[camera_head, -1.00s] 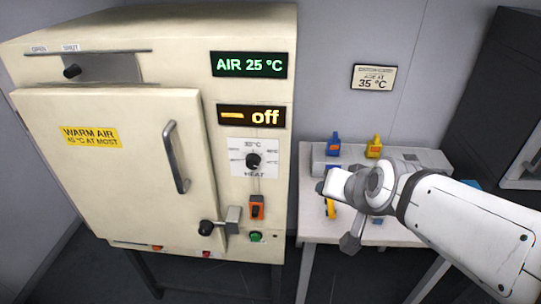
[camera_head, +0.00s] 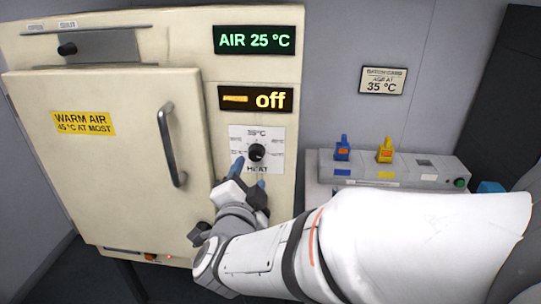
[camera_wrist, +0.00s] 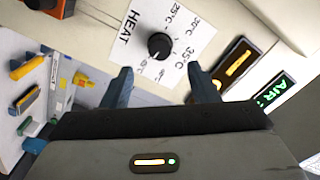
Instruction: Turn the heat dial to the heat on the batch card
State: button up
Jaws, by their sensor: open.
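The heat dial (camera_head: 257,152) is a round black knob on a white scale plate on the oven front. It also shows in the wrist view (camera_wrist: 160,46), where the 35 °C mark lies opposite the word HEAT. Its pointer setting is too small to tell surely. The batch card (camera_head: 384,81) on the back wall reads 35 °C. My gripper (camera_head: 250,174) is open and empty in front of the plate, just below the dial. In the wrist view my gripper's blue fingers (camera_wrist: 160,72) stand apart, and the dial shows beyond the gap, not between them.
The cream oven (camera_head: 120,165) has a closed door with a bar handle (camera_head: 172,145). Its displays read AIR 25 °C (camera_head: 255,40) and off (camera_head: 254,98). A grey unit (camera_head: 415,168) at the right carries a blue and a yellow piece. My arm covers the lower middle.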

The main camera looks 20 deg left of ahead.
aim_at(256, 157)
jog(key=w, duration=0.4)
jog(key=w+a, duration=0.1)
jog(key=w, duration=0.2)
jog(key=shift+p, duration=0.3)
jog(key=shift+c, duration=0.4)
jog(key=c, duration=0.9)
